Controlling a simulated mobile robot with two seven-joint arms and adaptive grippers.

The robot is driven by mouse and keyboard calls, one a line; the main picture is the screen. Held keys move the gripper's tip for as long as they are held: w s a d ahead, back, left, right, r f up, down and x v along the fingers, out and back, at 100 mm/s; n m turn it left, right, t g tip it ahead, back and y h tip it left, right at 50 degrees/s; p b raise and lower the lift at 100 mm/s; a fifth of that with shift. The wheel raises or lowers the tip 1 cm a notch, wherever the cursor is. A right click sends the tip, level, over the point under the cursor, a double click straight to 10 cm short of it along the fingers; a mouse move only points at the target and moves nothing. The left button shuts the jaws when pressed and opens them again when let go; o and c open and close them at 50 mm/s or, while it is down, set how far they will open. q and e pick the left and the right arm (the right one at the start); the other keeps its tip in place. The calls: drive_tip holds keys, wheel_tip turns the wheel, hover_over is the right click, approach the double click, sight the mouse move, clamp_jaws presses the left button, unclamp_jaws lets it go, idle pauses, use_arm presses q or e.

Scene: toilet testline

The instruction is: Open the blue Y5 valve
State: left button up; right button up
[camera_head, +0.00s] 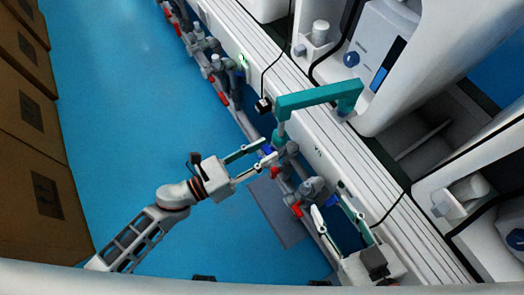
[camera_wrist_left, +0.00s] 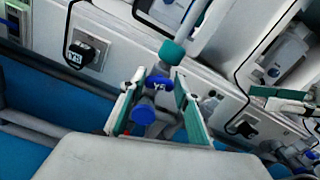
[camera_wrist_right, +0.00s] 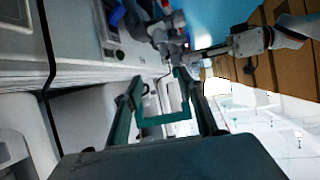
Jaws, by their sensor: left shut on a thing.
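The blue Y5 valve (camera_head: 267,150) is on the grey piping below the teal pipe. My left gripper (camera_head: 262,154) is shut on the blue valve, one finger on each side; the fingers also show in the left wrist view (camera_wrist_left: 156,108). The exact contact is partly hidden. My right gripper (camera_head: 331,203) is open beside the line, lower right of the valve. Its parted fingers show in the right wrist view (camera_wrist_right: 158,90).
A teal pipe (camera_head: 318,97) arches from above the valve to a white toilet unit (camera_head: 385,65). Red-handled valves (camera_head: 296,210) sit along the piping. A black plug (camera_head: 263,105) is on the white rail. Cardboard boxes (camera_head: 25,120) stand left; the blue floor between is clear.

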use_arm(q)
drive_tip(key=shift+w+n+p, duration=0.1)
drive_tip(key=shift+n+p, duration=0.2)
drive_tip(key=shift+n, duration=1.5)
drive_tip(key=o, duration=1.1)
drive_tip(key=shift+o, duration=0.2)
drive_tip(key=v, duration=1.2)
drive_tip(key=c, duration=0.6)
